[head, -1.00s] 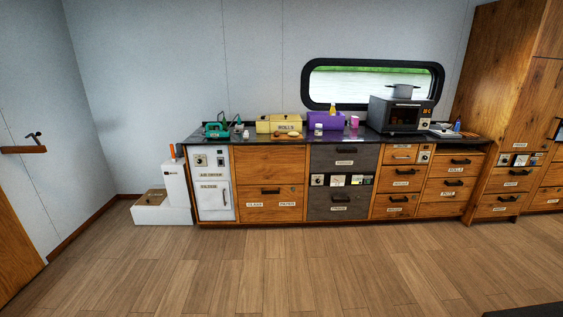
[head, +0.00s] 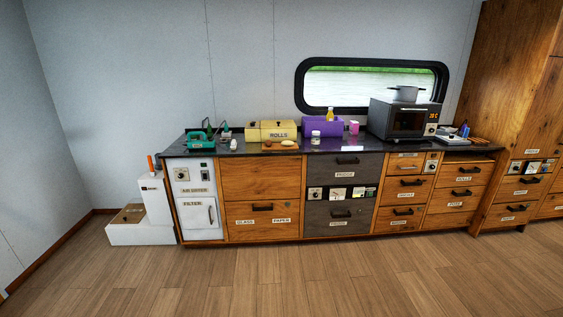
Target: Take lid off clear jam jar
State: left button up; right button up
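A small clear jar with a pale top (head: 316,137) stands near the front edge of the dark counter, in front of the purple box. It looks like the jam jar, but it is too small to make out its contents or how the lid sits. Neither of my grippers shows in the head view.
The dark counter (head: 352,149) runs along the wall. A yellow rolls box (head: 271,130), purple box (head: 323,126), pink cup (head: 354,128), teal item (head: 199,139) and microwave (head: 403,119) with a pot (head: 404,93) stand on it. The wooden floor (head: 300,275) in front is clear.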

aim_at(315, 141)
jog(key=i+z, duration=0.25)
jog(key=i, duration=0.55)
jog(key=i+j+z, duration=0.15)
jog(key=i+z, duration=0.2)
jog(key=i, duration=0.45)
jog(key=i+l, duration=0.1)
jog(key=i, duration=0.35)
jog(key=i+u, duration=0.15)
jog(key=i, duration=0.3)
jog(key=i+l+u, duration=0.25)
jog(key=i, duration=0.15)
jog(key=i+l+u, duration=0.25)
jog(key=i, duration=0.15)
